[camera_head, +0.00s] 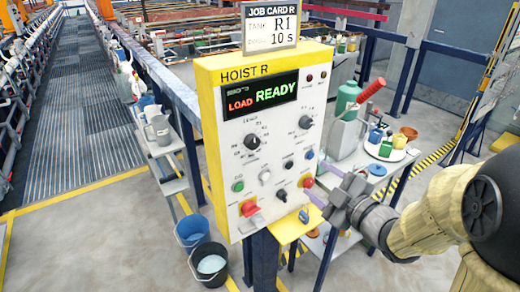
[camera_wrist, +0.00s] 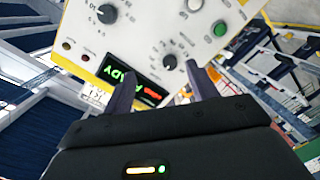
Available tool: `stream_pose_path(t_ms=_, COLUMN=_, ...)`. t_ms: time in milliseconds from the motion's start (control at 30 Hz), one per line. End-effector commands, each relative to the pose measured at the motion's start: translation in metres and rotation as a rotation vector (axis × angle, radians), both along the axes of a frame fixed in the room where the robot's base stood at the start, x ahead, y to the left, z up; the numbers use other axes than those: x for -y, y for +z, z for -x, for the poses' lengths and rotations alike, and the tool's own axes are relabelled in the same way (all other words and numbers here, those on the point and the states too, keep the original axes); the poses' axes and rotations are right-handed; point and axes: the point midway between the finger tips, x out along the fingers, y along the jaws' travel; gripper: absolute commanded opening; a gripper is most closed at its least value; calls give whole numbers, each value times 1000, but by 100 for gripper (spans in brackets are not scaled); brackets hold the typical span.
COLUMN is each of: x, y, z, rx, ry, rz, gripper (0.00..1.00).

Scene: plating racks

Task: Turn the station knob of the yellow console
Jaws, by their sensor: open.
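The yellow console (camera_head: 207,120) has a white face, a HOIST R label and a display (camera_head: 262,93) reading LOAD READY. Two large black knobs sit below the display: a left knob (camera_head: 251,142) ringed by marks and a right knob (camera_head: 306,122). Their small labels are too blurred to read, so I cannot tell which is the station knob. My gripper (camera_head: 325,185) is open and empty, off the panel's lower right. In the wrist view, the marked knob (camera_wrist: 168,62) shows between and just beyond the fingertips (camera_wrist: 158,78); no contact is visible.
A job card (camera_head: 271,25) on top reads TANK R1 and 10 s. A green button (camera_head: 238,187), a red switch (camera_head: 250,210) and smaller knobs fill the lower face. Buckets (camera_head: 209,266) stand below left.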

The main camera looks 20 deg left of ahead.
Motion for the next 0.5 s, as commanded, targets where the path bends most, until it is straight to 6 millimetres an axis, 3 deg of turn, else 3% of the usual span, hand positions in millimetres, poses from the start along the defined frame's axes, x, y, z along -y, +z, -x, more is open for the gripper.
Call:
stream_pose_path(t_ms=200, x=-24, y=15, z=21, rx=122, ry=161, rz=-32, gripper=58)
stream_pose_path(t_ms=500, x=-25, y=16, z=22, rx=126, ry=166, rz=-35, gripper=58)
